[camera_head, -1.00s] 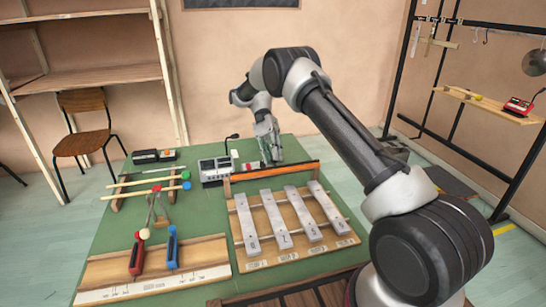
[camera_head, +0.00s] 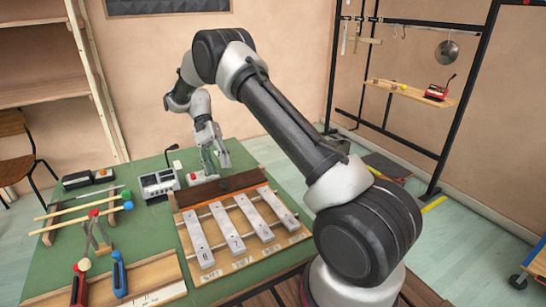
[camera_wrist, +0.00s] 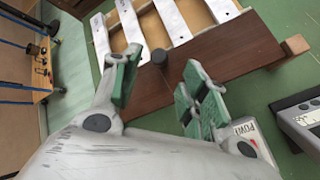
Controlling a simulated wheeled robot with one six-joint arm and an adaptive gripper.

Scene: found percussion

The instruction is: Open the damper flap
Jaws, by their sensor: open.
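The damper flap (camera_head: 222,187) is a dark brown board at the rear end of the grey metal bars, with its broad face in view. I cannot tell whether the fingers touch the knob or flap.
The metal bars (camera_head: 239,228) lie on a wooden frame in front of the flap. A grey device (camera_head: 160,185) and a white box with a red button (camera_head: 194,177) stand behind it. Mallets (camera_head: 82,213) and a board with red and blue handles (camera_head: 150,283) are at left.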

